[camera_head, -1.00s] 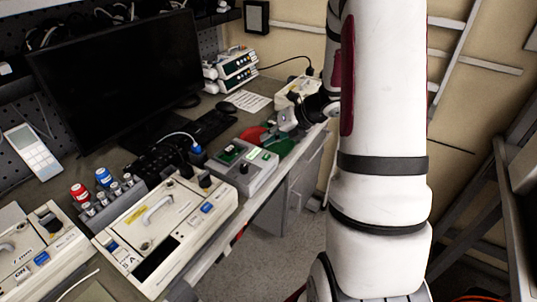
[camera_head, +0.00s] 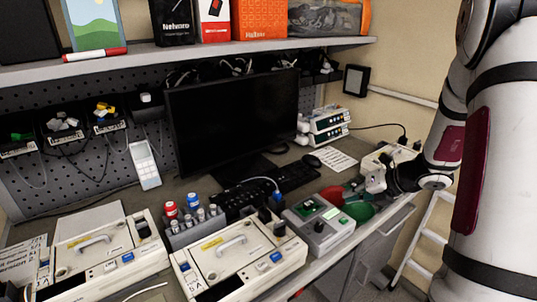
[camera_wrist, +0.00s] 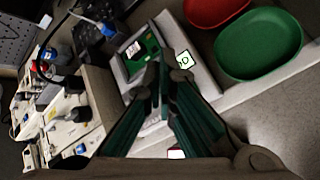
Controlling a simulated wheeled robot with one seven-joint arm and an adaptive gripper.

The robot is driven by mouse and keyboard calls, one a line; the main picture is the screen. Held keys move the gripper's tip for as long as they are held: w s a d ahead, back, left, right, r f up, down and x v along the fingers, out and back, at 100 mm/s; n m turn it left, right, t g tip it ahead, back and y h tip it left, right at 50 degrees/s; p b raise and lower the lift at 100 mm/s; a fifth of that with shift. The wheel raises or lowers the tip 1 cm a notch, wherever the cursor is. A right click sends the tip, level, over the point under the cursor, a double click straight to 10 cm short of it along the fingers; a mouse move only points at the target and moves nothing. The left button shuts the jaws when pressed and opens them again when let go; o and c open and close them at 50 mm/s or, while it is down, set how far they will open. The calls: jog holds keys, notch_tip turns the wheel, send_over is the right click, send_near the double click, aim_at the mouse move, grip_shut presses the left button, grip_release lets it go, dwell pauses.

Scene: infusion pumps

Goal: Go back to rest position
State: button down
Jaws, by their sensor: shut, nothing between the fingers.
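My gripper (camera_wrist: 162,75) is shut and empty in the wrist view, with its fingertips together above the grey test box. In the head view my gripper (camera_head: 374,180) is at the right end of the bench, above the red and green dishes. The grey test box (camera_head: 318,226) has a green circuit board and a small lit screen on top; it also shows in the wrist view (camera_wrist: 200,75). Two cream infusion pumps lie on the bench, one at the front middle (camera_head: 238,250) and one at the left (camera_head: 95,250). My gripper touches neither pump.
A green dish (camera_head: 358,212) and a red dish (camera_head: 332,194) sit near the bench's front edge. A black monitor (camera_head: 232,118) and keyboard (camera_head: 262,190) stand behind. Red- and blue-capped bottles stand in a grey rack (camera_head: 196,232). A shelf (camera_head: 190,55) runs overhead.

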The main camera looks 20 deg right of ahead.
jog(key=s+a+r+n+g, duration=0.1)
jog(key=s+a+r+n, duration=0.2)
jog(key=a+r+n, duration=0.25)
jog(key=s+a+r+n+g+y, duration=0.1)
jog(key=s+a+r+n, duration=0.25)
jog(key=a+n, duration=0.35)
jog(key=s+a+r+n+g, duration=0.1)
jog(key=s+a+r+n, duration=0.1)
jog(key=a+r+n, duration=0.35)
jog(key=s+a+r+n+h, duration=0.1)
jog(key=s+r+n+h, duration=0.1)
jog(key=s+n, duration=0.6)
jog(key=s+a+r+n+h, duration=0.1)
jog(key=s+r+n+h, duration=0.2)
jog(key=s+n, duration=0.5)
jog(key=n, duration=0.5)
jog(key=shift+s+a+n, duration=0.15)
jog(key=shift+a+n, duration=0.15)
jog(key=shift+n, duration=0.1)
